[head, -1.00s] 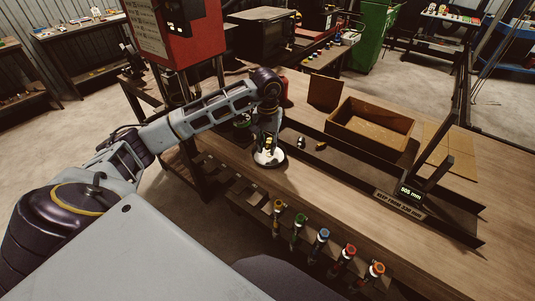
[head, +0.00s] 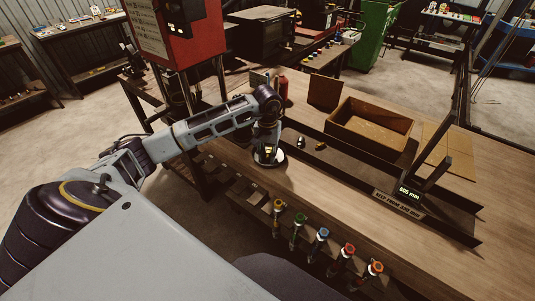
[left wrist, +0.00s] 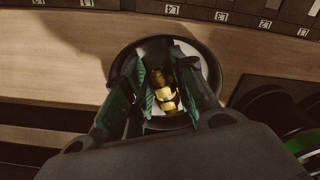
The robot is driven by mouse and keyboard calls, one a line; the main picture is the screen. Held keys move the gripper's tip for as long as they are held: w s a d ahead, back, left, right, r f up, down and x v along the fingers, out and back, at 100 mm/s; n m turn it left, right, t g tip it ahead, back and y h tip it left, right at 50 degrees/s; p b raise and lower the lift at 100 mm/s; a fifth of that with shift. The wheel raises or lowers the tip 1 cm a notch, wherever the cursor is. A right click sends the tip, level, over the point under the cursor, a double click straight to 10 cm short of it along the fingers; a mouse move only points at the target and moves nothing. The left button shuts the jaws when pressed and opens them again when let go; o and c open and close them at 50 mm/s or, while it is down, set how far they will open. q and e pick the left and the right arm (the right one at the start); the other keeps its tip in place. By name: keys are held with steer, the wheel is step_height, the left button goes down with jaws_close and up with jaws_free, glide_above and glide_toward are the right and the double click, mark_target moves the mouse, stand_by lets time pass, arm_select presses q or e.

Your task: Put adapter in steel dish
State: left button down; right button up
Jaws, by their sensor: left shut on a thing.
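My left gripper (head: 268,152) is above the steel dish (head: 258,162) on the wooden bench. In the left wrist view the left gripper (left wrist: 161,95) points down over the round steel dish (left wrist: 208,62), which has a dark rim and a pale inside. Its green-padded fingers are shut on the brass adapter (left wrist: 163,92). The adapter is in front of the dish's inside in that view; I cannot tell whether it touches the bottom. In the head view the arm covers part of the dish. My right gripper does not show.
Two small fittings (head: 302,142) lie on the dark tray right of the dish. Several colour-capped tools (head: 322,236) hang along the bench's front edge. A red machine (head: 180,35) stands at the left.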

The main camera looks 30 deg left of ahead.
mark_target(267, 155)
arm_select(q)
steer(key=shift+f, duration=0.2)
steer(key=c, duration=1.2)
jaws_free()
steer(key=shift+o, duration=0.2)
steer(key=shift+r, duration=0.1)
steer(key=shift+r, duration=0.7)
step_height(267, 155, up, 10)
steer(key=b, duration=0.2)
steer(key=shift+r, duration=0.2)
